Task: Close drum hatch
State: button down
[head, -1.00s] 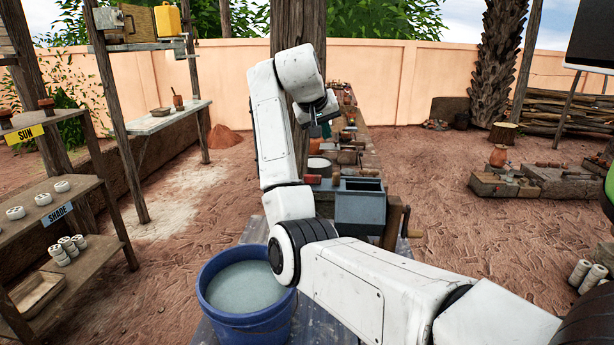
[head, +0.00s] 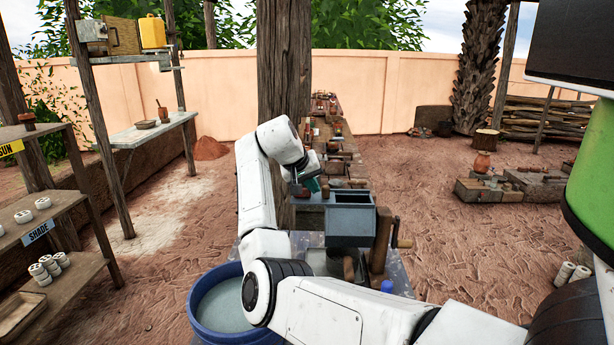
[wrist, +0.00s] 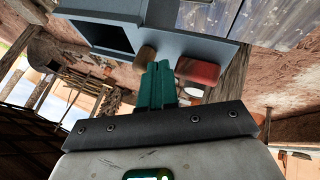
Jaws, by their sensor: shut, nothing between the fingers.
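A blue-grey metal box with an open dark top (head: 352,222) stands ahead, with a hand crank (head: 399,232) at its right. In the wrist view the box (wrist: 190,45) shows a dark square opening at upper left. A brown wooden knob (wrist: 146,54) and a red handle (wrist: 198,71) are beside its edge. I cannot tell which part is the drum hatch. My gripper (head: 313,184) is just left of the box in the head view. Its teal fingers (wrist: 157,75) are shut and empty, close to the knob and handle; contact is unclear.
A blue bucket of pale liquid (head: 222,305) stands at the front left. A wooden post (head: 283,75) rises behind my arm. A long bench with several tools (head: 335,150) runs back behind the box.

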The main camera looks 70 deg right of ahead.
jog(key=shift+s+d+f, duration=0.1)
jog(key=shift+d+f, duration=0.15)
jog(key=shift+f, duration=0.1)
jog(key=s+d+p, duration=0.3)
jog(key=s+p, duration=0.2)
jog(key=s, duration=0.5)
jog(key=shift+s, duration=0.4)
jog(key=shift+s+r, duration=0.1)
jog(key=shift+r, duration=0.05)
